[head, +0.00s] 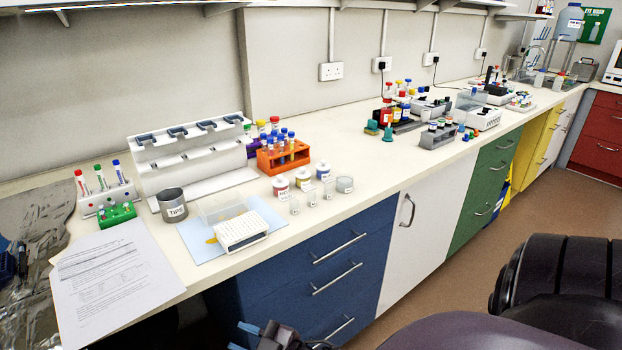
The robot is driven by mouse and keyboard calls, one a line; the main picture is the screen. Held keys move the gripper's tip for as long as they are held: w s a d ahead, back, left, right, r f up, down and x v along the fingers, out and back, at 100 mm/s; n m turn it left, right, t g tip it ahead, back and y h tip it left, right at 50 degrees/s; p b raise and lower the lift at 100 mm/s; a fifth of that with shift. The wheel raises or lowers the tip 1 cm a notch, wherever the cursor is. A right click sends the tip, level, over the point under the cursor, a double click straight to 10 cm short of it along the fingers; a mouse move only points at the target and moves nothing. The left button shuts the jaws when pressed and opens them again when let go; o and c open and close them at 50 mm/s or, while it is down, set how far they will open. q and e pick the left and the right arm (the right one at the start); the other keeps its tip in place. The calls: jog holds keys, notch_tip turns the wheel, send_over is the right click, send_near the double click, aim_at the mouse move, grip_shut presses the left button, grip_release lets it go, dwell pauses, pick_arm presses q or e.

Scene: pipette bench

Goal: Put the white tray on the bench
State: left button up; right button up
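A white tray-like block with rows of small holes (240,231) sits near the bench's front edge. It appears to rest on a light blue mat (207,250) on the cream bench (330,150). A clear box (222,208) stands just behind it. My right gripper (246,337) is at the bottom edge, below and in front of the bench, apart from the white tray. Only its blue tips and dark body show, and its opening is unclear. Part of my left gripper (8,256) shows at the left edge, mostly cut off; its opening is unclear too.
A cup marked TIPS (172,205) and printed paper (110,280) lie left of the tray. A white pipette stand (190,155) and an orange tube rack (283,157) are behind. Small jars (303,178) stand right. A dark chair (560,290) is on the floor.

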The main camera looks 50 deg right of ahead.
jog(key=s+d+f+m+g+h, duration=0.2)
jog(key=s+f+m+g, duration=0.1)
jog(key=s+f, duration=0.3)
jog(key=s+d+f+m+g+h, duration=0.2)
jog(key=s+f+m+g, duration=0.1)
jog(key=s+f, duration=0.3)
jog(key=shift+s+f+m+h, duration=0.25)
jog(key=shift+f+m+h, duration=0.05)
jog(key=shift+f+h, duration=0.1)
jog(key=shift+s+d+r, duration=0.1)
jog(key=shift+d, duration=0.1)
